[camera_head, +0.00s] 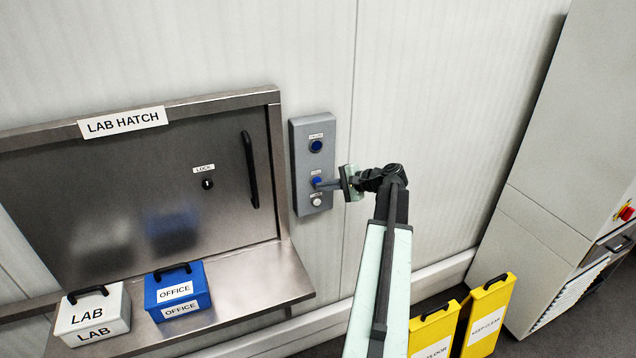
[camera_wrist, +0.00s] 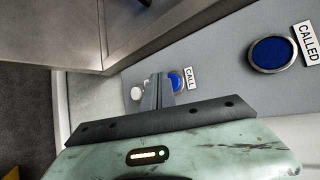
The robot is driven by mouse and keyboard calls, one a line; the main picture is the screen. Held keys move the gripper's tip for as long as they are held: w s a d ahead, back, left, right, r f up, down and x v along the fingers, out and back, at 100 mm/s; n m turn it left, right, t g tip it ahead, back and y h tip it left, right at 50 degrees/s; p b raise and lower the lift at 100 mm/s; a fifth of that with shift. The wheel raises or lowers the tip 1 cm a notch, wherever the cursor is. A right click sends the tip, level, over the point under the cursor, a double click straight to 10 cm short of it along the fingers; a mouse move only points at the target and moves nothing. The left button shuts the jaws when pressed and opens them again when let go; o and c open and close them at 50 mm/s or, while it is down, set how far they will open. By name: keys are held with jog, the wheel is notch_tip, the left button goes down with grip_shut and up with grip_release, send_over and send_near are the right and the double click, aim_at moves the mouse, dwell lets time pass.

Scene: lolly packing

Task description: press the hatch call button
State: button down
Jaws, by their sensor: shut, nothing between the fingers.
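The grey call panel (camera_head: 299,165) is fixed on the wall right of the hatch. Its blue call button (camera_head: 316,180) sits mid-panel. It also shows in the wrist view (camera_wrist: 178,83), beside a CALL label and partly hidden by my fingers. My gripper (camera_head: 319,186) is shut and empty, its fingertips at the call button's lower edge in the head view. I cannot tell whether they touch it. The round CALLED lamp (camera_wrist: 272,53) is dark blue and looks unlit; it is at the panel's top in the head view (camera_head: 316,146).
A white button (camera_head: 316,201) sits just below the call button. The steel hatch (camera_head: 120,180) has a black handle (camera_head: 250,170) and a shelf holding a white LAB box (camera_head: 92,312) and a blue OFFICE box (camera_head: 177,290). Yellow floor signs (camera_head: 486,315) stand lower right.

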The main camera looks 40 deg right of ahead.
jog(key=shift+w+d, duration=0.2)
jog(key=shift+w, duration=0.3)
dwell(0.8)
jog(key=shift+s, duration=0.1)
jog(key=shift+s+a, duration=0.35)
jog(key=shift+s, duration=0.45)
jog(key=s, duration=0.1)
jog(key=s+a, duration=0.1)
jog(key=s, duration=0.1)
jog(key=s+a, duration=0.1)
jog(key=shift+s, duration=0.3)
dwell(0.8)
